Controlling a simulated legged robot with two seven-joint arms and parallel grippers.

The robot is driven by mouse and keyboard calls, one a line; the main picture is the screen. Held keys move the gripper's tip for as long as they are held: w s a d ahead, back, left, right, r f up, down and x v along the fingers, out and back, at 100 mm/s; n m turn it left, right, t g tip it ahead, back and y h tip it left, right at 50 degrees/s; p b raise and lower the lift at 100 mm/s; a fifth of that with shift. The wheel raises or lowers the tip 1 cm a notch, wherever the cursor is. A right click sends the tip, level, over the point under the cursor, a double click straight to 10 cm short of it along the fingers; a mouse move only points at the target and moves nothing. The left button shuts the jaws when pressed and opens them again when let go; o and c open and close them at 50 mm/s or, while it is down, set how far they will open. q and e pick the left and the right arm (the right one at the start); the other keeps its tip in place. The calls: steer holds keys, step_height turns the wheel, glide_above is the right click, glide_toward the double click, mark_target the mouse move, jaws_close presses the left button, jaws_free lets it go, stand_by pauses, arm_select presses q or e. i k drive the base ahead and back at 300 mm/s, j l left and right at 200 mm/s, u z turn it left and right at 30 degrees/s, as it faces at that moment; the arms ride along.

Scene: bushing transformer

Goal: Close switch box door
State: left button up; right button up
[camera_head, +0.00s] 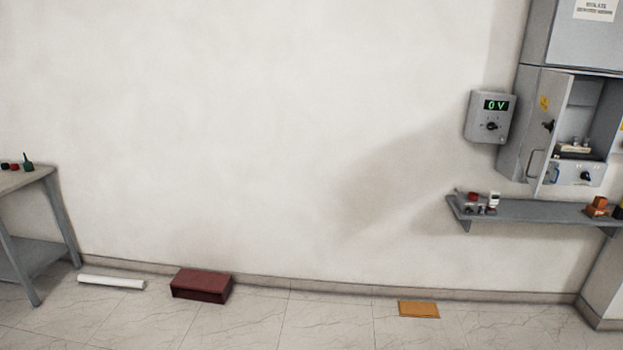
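The grey switch box (586,128) is on the wall at the right of the head view. Its door (544,134) stands open, swung out on the left side, with a handle and a small yellow label on it. Inside the box, some components and a lower panel with a dark knob show. The box's right part is cut off by the picture edge. Neither of my grippers is in view.
A grey shelf (535,211) with small items juts out below the box. A meter reading 0 V (490,117) hangs to its left. A table (30,181) stands far left. A white tube (111,282), dark red box (201,285) and orange slab (418,309) lie along the wall.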

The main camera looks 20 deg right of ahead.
mark_target(554, 90)
steer(key=i+z, duration=0.3)
steer(key=z, duration=0.15)
steer(key=i+j+z, duration=0.1)
steer(key=i+z, duration=0.3)
steer(key=i+j+z, duration=0.15)
steer(key=z, duration=0.3)
steer(key=i+j+z, duration=0.5)
steer(key=j+z, duration=0.15)
steer(key=z, duration=0.2)
